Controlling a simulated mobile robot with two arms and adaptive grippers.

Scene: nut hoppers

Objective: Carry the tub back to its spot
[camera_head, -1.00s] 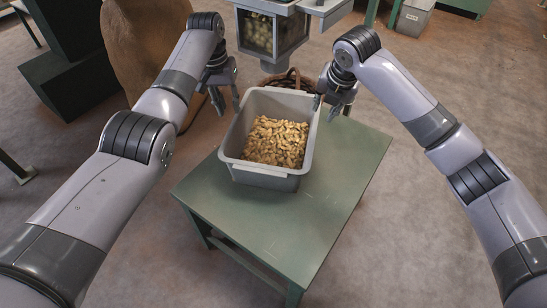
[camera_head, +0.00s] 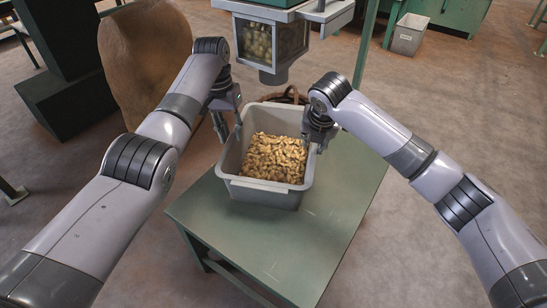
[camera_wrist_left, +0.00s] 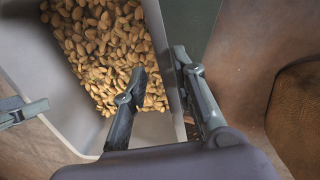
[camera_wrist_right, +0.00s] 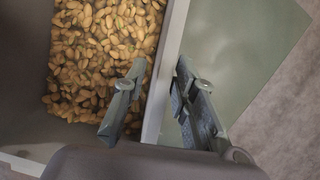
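The grey tub (camera_head: 262,193) stands upright on the green table, partly filled with tan nuts (camera_head: 275,158). My left gripper (camera_head: 228,124) is at the tub's left wall. In the left wrist view, its open fingers (camera_wrist_left: 160,85) straddle the rim (camera_wrist_left: 172,85), one over the nuts and one outside. My right gripper (camera_head: 318,138) is at the right wall. In the right wrist view, its open fingers (camera_wrist_right: 158,85) likewise straddle the rim (camera_wrist_right: 164,75), with gaps showing. Whether any finger touches the wall is hard to tell.
The green table (camera_head: 325,235) has bare room in front and to the right. A hopper (camera_head: 268,45) with a clear window hangs just behind the tub. A wicker basket (camera_head: 290,97) is behind the tub, and a large brown sack (camera_head: 145,60) stands at the left.

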